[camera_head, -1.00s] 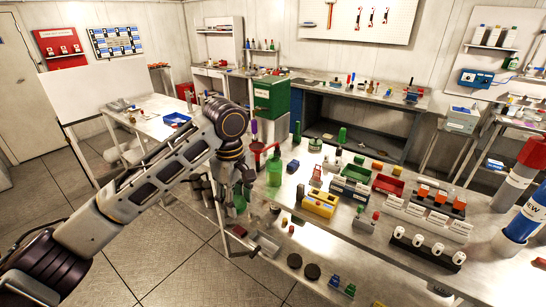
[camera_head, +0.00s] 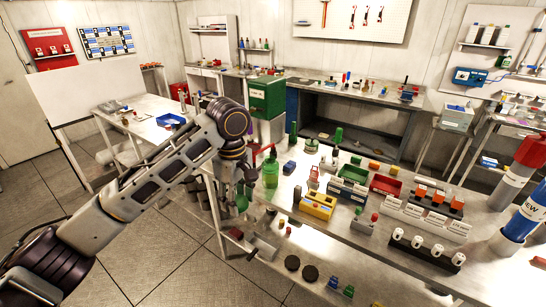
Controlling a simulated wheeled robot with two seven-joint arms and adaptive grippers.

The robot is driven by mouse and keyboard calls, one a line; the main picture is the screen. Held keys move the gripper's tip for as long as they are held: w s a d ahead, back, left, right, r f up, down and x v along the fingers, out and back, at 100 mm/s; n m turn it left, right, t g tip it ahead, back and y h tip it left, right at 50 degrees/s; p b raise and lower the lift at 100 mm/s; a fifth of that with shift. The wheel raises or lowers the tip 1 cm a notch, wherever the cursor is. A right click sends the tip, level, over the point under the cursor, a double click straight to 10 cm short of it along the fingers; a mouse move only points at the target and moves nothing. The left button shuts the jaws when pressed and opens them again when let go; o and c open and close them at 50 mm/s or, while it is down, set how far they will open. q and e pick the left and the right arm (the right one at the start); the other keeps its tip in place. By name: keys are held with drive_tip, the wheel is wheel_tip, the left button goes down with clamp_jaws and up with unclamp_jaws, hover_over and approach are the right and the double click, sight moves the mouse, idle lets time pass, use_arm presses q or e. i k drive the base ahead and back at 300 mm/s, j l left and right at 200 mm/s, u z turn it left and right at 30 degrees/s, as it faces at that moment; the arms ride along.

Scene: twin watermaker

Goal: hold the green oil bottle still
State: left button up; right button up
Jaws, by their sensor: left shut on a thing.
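My left gripper (camera_head: 238,190) hangs at the left edge of the long metal table, fingers pointing down. It is shut on a green bottle (camera_head: 242,203), taken here as the green oil bottle. The fingers and wrist hide much of it, so its full shape and tilt cannot be told. Another green bottle (camera_head: 270,172) stands upright on the table just right of the gripper, apart from it as far as can be seen. My right gripper is not in view.
The metal table (camera_head: 330,238) holds a yellow box (camera_head: 318,206), a red tray (camera_head: 385,185), a rack of white-capped vials (camera_head: 428,248) and dark discs (camera_head: 310,272). A green cabinet (camera_head: 267,97) stands behind. Open floor (camera_head: 160,250) lies to the left.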

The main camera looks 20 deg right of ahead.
sight(271, 167)
drive_tip(key=i+z, duration=0.4)
drive_tip(key=i+j+z, duration=0.25)
drive_tip(key=z, duration=0.15)
drive_tip(key=i+j+z, duration=1)
drive_tip(key=j+z, duration=0.25)
